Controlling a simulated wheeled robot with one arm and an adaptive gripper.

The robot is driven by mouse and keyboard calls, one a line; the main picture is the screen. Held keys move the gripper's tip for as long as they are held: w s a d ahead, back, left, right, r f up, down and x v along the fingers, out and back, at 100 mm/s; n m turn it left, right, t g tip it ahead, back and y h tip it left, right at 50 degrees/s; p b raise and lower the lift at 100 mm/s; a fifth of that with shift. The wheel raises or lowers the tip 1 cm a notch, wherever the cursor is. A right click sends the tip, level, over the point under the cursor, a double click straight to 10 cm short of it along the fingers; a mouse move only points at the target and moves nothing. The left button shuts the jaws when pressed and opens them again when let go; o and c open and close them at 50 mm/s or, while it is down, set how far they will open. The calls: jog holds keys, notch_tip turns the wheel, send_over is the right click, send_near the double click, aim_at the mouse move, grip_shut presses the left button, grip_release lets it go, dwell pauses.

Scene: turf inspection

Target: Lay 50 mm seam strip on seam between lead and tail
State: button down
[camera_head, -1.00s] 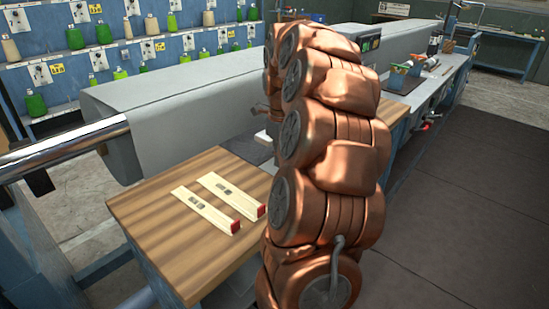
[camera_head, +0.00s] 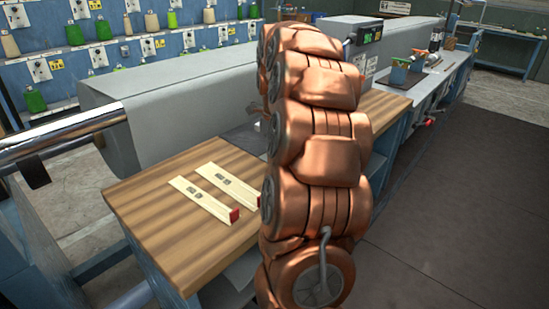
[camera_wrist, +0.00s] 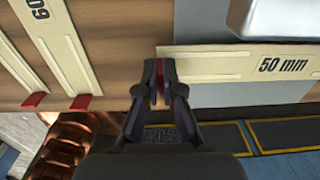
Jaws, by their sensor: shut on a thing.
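In the wrist view, my gripper (camera_wrist: 159,84) is shut on the red end tab of a cream strip marked 50 mm (camera_wrist: 215,65). The strip runs rightward from the fingers, and its far end is out of frame. It lies over or just above a grey sheet (camera_wrist: 213,95) that covers part of the wooden table; I cannot tell whether it touches. The lead, the tail and the seam are not clearly distinguishable. In the head view, my copper arm hides the gripper and the held strip.
Two other cream strips with red ends, the left one (camera_head: 200,198) and the right one (camera_head: 227,181), lie on the wooden table (camera_head: 150,215). A large grey machine housing (camera_head: 190,115) stands behind it. In the wrist view, a pale block (camera_wrist: 275,18) is close above the strip.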

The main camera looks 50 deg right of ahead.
jog(key=shift+w+d+p, duration=0.1)
jog(key=shift+w+p, duration=0.6)
jog(key=shift+w, duration=3.75)
jog(key=shift+w+f+b, duration=0.1)
jog(key=shift+f+b, duration=0.35)
jog(key=shift+f, duration=0.35)
jog(key=c, duration=1.2)
grip_release()
jog(key=shift+c, duration=0.2)
jog(key=shift+r, duration=0.1)
notch_tip(320, 180, up, 7)
jog(key=shift+r, duration=0.2)
